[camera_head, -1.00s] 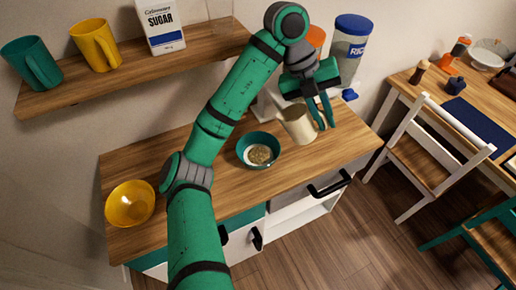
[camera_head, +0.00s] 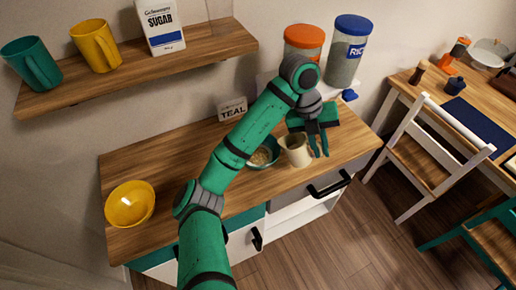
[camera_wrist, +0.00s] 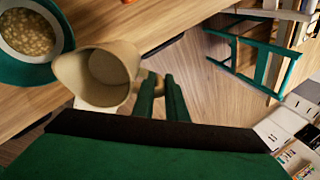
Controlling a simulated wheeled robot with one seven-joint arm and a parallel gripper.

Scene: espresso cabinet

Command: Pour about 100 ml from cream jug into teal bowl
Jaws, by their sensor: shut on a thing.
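The cream jug (camera_head: 296,152) is at the right of the teal bowl, close beside it in the head view. The wrist view looks into the mouth of the jug (camera_wrist: 104,75), which appears empty or dark inside; its fill is unclear. My gripper (camera_head: 318,142) is shut on the jug's handle, and its fingers (camera_wrist: 163,98) show right of the jug in the wrist view. I cannot tell whether the jug is clear of the counter. The teal bowl (camera_head: 274,161) holds pale grainy contents and is partly hidden by my arm. Its rim also shows in the wrist view (camera_wrist: 66,32).
A yellow bowl (camera_head: 130,204) stands at the counter's left end. A TEAL card (camera_head: 232,109), an orange-lidded jar (camera_head: 304,40) and a blue-lidded rice jar (camera_head: 347,52) stand behind. The counter (camera_head: 165,160) is clear between the yellow bowl and my arm.

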